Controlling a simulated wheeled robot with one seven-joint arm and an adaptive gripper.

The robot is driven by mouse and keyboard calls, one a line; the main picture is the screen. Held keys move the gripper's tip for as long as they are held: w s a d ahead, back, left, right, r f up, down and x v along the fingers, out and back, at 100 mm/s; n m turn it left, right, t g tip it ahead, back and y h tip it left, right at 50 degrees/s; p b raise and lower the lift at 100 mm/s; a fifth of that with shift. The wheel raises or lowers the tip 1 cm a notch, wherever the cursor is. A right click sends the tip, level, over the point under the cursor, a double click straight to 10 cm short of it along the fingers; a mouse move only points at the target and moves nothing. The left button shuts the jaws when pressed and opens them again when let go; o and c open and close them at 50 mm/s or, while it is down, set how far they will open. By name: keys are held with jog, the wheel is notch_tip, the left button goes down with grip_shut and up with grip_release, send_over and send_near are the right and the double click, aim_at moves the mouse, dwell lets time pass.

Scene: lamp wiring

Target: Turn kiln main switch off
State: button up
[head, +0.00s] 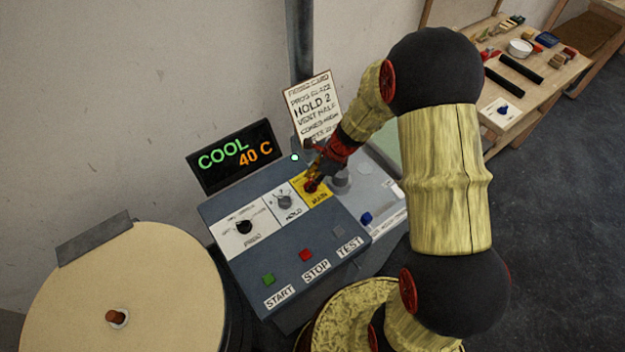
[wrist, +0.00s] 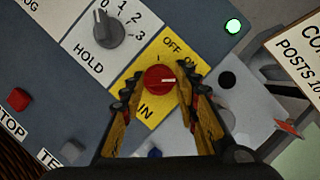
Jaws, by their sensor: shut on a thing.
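The kiln main switch is a red round knob (wrist: 158,79) on a yellow plate (wrist: 149,109) marked OFF and ON. In the wrist view a white mark on the knob points to the right side of the picture, and the OFF and ON words sit above it. My gripper (wrist: 161,78) has one finger on each side of the knob and is shut on it. In the head view my gripper (head: 313,180) covers most of the knob, at the right end of the sloped grey panel (head: 327,231).
A HOLD dial (head: 285,202) and a PROG dial (head: 244,227) sit left of the switch. Green START (head: 268,279), red STOP (head: 305,255) and grey TEST (head: 339,229) buttons lie below. The display (head: 236,155) reads COOL 40 C. A firing card (head: 316,105) stands behind.

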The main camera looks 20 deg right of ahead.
jog(key=shift+n, duration=0.3)
jog(key=n, duration=0.1)
jog(key=n+g+p, duration=0.1)
jog(key=n, duration=0.1)
jog(key=shift+w+r+n+y, duration=0.1)
jog(key=shift+w+n+y, duration=0.1)
jog(key=shift+n+y, duration=0.1)
jog(key=n+g+p, duration=0.1)
jog(key=n+g, duration=0.1)
jog(key=n, duration=0.2)
jog(key=shift+w+n, duration=0.15)
jog(key=shift+n, duration=0.15)
jog(key=n+g, duration=0.1)
jog(key=n, duration=0.1)
jog(key=n+h, duration=0.1)
jog(key=n, duration=0.1)
jog(key=shift+a+g, duration=0.15)
jog(key=shift+g, duration=0.25)
jog(key=shift+w+a+n+g+h, duration=0.1)
jog(key=shift+n+g+h, duration=0.2)
jog(key=shift+n, duration=0.95)
jog(key=shift+n+g+h, duration=0.2)
jog(key=shift+n+h, duration=0.1)
jog(key=shift+n, duration=0.95)
jog(key=o, duration=1)
jog(key=shift+o, duration=0.8)
